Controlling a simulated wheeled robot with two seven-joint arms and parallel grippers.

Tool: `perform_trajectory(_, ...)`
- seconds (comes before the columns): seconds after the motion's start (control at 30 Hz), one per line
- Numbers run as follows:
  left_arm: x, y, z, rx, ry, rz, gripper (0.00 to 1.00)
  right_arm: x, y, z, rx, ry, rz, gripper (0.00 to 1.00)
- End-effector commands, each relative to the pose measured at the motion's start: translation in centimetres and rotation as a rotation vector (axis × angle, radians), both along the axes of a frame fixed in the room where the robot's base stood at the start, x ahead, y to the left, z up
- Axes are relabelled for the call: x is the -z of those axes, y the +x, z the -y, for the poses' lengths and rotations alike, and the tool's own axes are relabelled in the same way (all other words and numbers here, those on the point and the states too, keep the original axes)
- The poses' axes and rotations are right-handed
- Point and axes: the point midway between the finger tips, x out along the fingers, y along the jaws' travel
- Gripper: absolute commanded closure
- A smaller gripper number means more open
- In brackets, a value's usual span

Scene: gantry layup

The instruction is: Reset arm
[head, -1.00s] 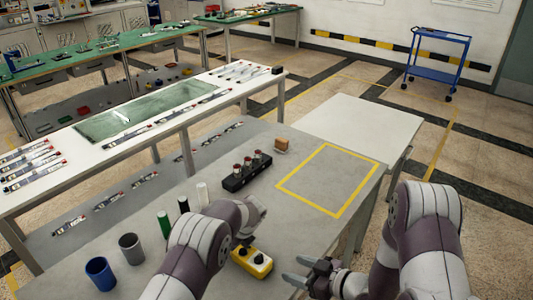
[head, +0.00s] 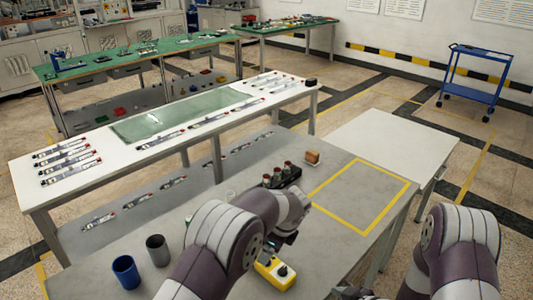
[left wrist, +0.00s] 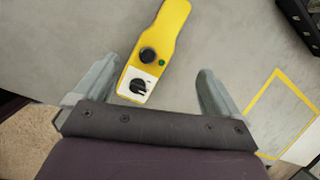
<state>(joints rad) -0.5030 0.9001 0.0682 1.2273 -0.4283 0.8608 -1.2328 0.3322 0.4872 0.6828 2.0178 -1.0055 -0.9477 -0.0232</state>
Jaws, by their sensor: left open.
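A yellow control box (head: 277,275) with a white end and dark knobs lies on the grey table (head: 335,225). My left gripper (head: 284,246) is just above and behind it in the head view, its fingers partly hidden by my arm. In the left wrist view the left gripper (left wrist: 160,72) is open, and the control box (left wrist: 152,50) shows between its two fingers, not gripped. A black knob, a small green button and a rotary switch are on the box. Only a dark bit of my right gripper (head: 350,292) shows at the bottom edge; its fingers are out of sight.
A black holder (head: 283,177) with red-topped items and a small brown block (head: 312,157) stand beyond my left arm. A yellow taped rectangle (head: 392,210) is empty. Blue (head: 125,270) and grey (head: 158,250) cups stand left of my arm.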

Motion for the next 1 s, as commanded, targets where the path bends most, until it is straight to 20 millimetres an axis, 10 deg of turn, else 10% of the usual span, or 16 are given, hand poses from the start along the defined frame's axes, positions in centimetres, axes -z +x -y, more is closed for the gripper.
perform_trajectory(0.1,2.1,-5.4,-2.1,-0.439,-0.149,-0.026,0.02,2.0,-2.7,5.3,0.216,-0.22,-0.287,0.44)
perform_trajectory(0.23,0.4,-12.3,-7.7,-1.064,-0.305,-0.014,0.02,-0.9,-7.8,8.3,0.464,-0.38,-0.609,0.44)
perform_trajectory(0.4,-2.8,-22.5,-15.1,-1.726,-0.424,0.033,0.02,-7.6,-14.0,5.3,0.654,-0.359,-0.874,0.44)
perform_trajectory(0.5,-4.2,-26.6,-17.8,-1.872,-0.459,0.057,0.02,-10.4,-14.5,3.0,0.666,-0.308,-0.856,0.44)
perform_trajectory(1.0,-6.1,-26.9,-19.8,-1.936,-0.526,0.117,0.02,-12.3,-13.2,1.6,0.619,-0.301,-0.762,0.44)
